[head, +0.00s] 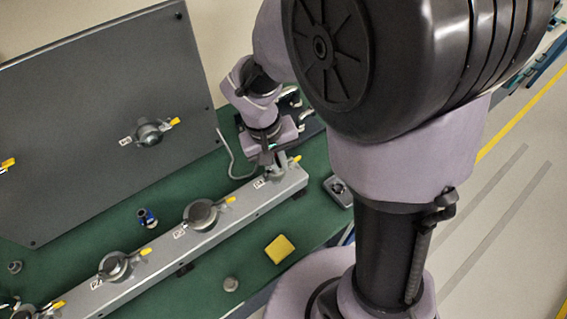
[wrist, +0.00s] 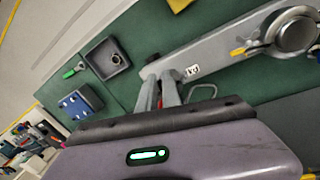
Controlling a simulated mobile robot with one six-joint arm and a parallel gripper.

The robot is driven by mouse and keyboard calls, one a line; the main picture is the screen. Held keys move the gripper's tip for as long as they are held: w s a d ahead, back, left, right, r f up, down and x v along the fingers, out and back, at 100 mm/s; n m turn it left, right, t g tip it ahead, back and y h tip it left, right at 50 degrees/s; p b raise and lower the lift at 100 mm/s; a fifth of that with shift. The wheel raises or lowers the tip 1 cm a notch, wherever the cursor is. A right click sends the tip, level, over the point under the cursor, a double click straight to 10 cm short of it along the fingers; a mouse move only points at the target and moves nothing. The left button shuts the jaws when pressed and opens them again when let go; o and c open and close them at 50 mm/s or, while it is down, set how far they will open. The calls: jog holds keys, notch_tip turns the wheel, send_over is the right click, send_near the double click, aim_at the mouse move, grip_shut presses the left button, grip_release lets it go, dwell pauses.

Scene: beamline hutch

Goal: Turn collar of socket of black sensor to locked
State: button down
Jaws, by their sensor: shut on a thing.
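My gripper (head: 270,158) is at the far right end of the grey rail (head: 228,226), over the end socket. The yellow tab (head: 295,159) of that socket sticks out to the right beside the fingers. In the wrist view my gripper (wrist: 160,90) has its fingers close together at the rail end. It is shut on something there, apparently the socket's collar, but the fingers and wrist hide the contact. I cannot make out the black sensor itself, nor the collar's angle. A white label (head: 260,183) lies on the rail beside this socket.
Other capped sockets with yellow tabs sit along the rail, one at its middle (head: 201,214). A grey panel (head: 90,110) stands behind. A yellow block (head: 279,249), a blue cylinder (head: 147,217), a grey knob (head: 230,284) and a dark square tray (head: 338,190) rest on the green bench.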

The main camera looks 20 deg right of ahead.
jog(key=shift+w+a+m+g+y+b, duration=0.25)
jog(key=shift+w+a+m+b, duration=0.35)
jog(key=shift+m, duration=1.45)
jog(key=shift+w+a+m+g+y+b, duration=0.1)
jog(key=shift+w+a+m+g+b, duration=0.5)
jog(key=shift+m, duration=1.5)
jog(key=shift+w+a+m+g+y+b, duration=0.15)
jog(key=shift+w+a+m, duration=0.5)
jog(key=shift+m, duration=1.4)
jog(key=shift+s+a, duration=0.2)
jog(key=shift+a, duration=0.05)
jog(key=c, duration=1.5)
grip_release()
jog(key=shift+c, duration=0.2)
jog(key=shift+r, duration=0.1)
